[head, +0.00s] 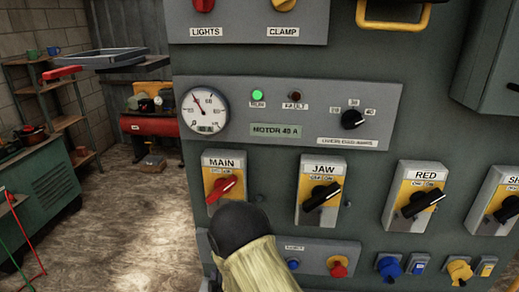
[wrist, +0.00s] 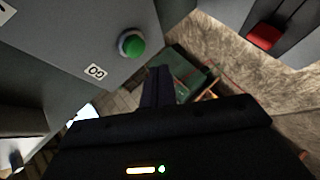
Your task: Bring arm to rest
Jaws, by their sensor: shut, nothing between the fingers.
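My gripper (wrist: 158,76) shows in the wrist view as dark fingers, closed together with nothing between them. A lit strip glows on its dark body below. A grey box with a green button (wrist: 131,43) and a "GO" label (wrist: 96,71) is at upper left of that view, apart from the fingers. In the head view a dark rounded joint and beige sleeve of my arm (head: 255,258) stand in front of the lower left of the control panel (head: 290,172). My gripper itself does not show in the head view.
The panel carries a red MAIN switch (head: 222,188), black JAW (head: 322,196) and RED (head: 423,203) switches, a gauge (head: 205,110) and a lit green RUN lamp (head: 257,95). Shelves (head: 55,110) and a green cabinet (head: 45,180) stand left. Floor (head: 130,215) between is clear.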

